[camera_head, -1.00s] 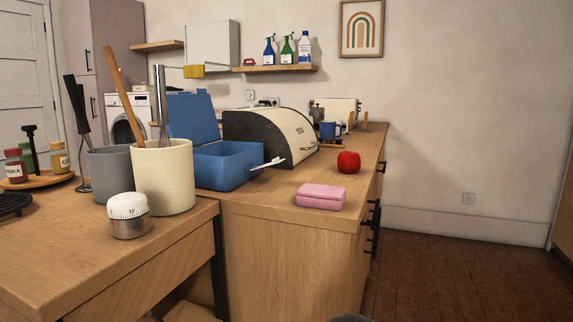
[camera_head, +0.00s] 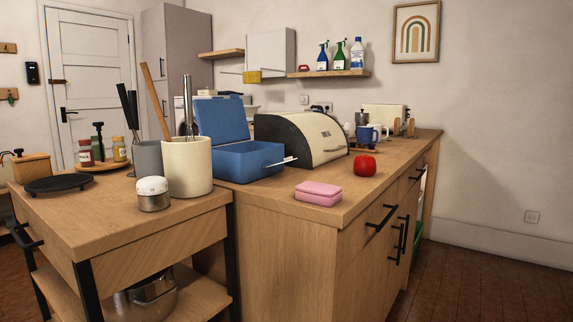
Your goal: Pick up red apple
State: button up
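The red apple (camera_head: 365,165) sits on the wooden counter (camera_head: 262,202), near its right front edge. It is behind and to the right of a pink box (camera_head: 318,193) and to the right of the cream and black bread bin (camera_head: 302,140). Nothing covers the apple in this view. My gripper is not in view.
A blue open box (camera_head: 238,160) stands left on the counter; a blue mug (camera_head: 368,134) stands behind the apple. The lower table (camera_head: 120,225) holds a cream utensil pot (camera_head: 187,168) and a white-topped timer (camera_head: 153,193). Drawer handles (camera_head: 381,218) jut from the counter. Floor at right is clear.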

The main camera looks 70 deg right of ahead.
aim_at(365, 165)
jog(key=u, duration=0.6)
jog(key=k, duration=1.9)
jog(key=z, duration=0.1)
